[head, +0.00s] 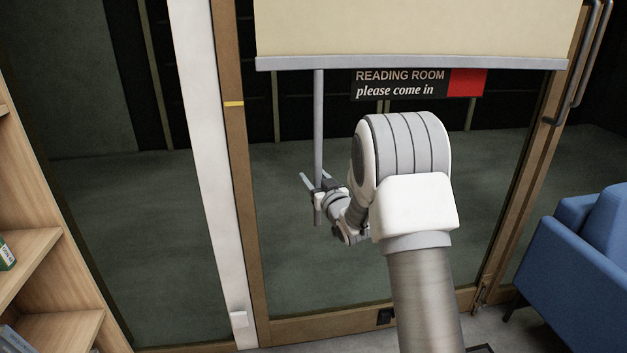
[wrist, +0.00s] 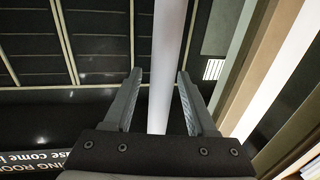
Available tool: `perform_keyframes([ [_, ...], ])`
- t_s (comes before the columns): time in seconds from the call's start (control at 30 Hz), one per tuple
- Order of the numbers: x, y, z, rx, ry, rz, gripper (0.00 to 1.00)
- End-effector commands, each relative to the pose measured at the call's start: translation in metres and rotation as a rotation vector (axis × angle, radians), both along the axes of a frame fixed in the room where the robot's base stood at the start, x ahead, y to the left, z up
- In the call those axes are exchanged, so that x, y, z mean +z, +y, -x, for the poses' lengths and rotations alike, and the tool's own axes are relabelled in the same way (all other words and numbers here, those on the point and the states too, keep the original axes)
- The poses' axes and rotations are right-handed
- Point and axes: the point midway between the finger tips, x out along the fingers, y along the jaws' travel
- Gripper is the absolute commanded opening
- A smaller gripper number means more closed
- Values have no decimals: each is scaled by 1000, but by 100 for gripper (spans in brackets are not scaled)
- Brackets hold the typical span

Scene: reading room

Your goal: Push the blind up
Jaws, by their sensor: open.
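The blind (head: 420,28) is a cream sheet with a grey bottom bar (head: 400,63), hanging over the upper part of the glass door. A grey rod (head: 319,120) hangs straight down from the bar's left end. My gripper (head: 313,184) is at the lower part of the rod. In the wrist view the rod (wrist: 167,65) runs between the two open fingers of my gripper (wrist: 158,85), with gaps on both sides. The blind itself does not show clearly in the wrist view.
A "Reading room, please come in" sign (head: 415,84) sits just below the bar. A blue armchair (head: 590,265) stands at right, a wooden bookshelf (head: 45,240) at left. A door handle (head: 575,70) is at upper right.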

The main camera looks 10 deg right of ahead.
Motion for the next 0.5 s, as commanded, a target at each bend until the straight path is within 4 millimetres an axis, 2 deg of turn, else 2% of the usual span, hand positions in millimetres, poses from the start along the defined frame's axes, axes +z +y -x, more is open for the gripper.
perform_keyframes([
  [0.4,0,2,-7,0,0,0,57],
  [0.5,0,2,-7,0,0,0,41],
])
